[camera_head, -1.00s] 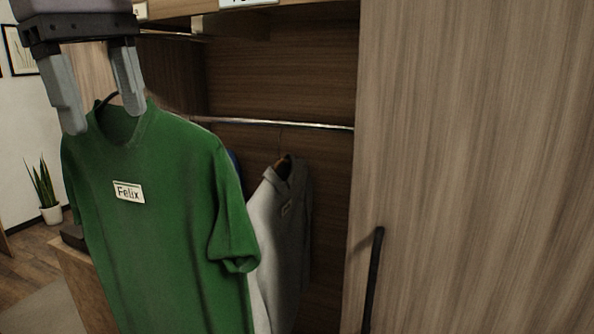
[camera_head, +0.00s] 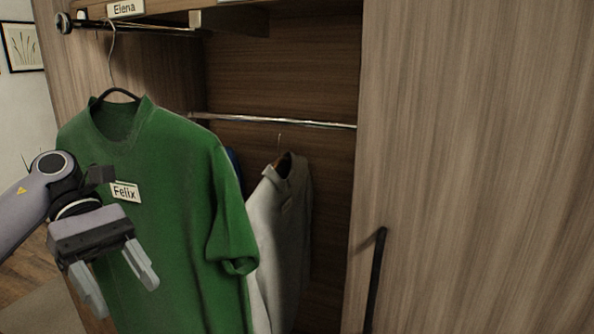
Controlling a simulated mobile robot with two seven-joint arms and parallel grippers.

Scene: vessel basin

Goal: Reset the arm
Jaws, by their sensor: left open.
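My left gripper (camera_head: 122,299) is at the lower left, its two grey fingers apart and pointing down, with nothing between them. It is in front of a green shirt (camera_head: 180,220) and covers part of its left side; I cannot tell whether they touch. The shirt bears a white tag reading "Felix" (camera_head: 125,192). It hangs on a dark hanger (camera_head: 119,94) whose hook goes up to a short rod (camera_head: 140,26) at the upper left. My right gripper is out of view.
A light grey shirt (camera_head: 279,230) hangs inside the wooden wardrobe, near a metal rail (camera_head: 270,122). A label "Elena" (camera_head: 125,8) is on the shelf edge. A wooden door (camera_head: 470,150) with a dark handle (camera_head: 374,280) fills the right side. A picture (camera_head: 24,45) hangs on the wall.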

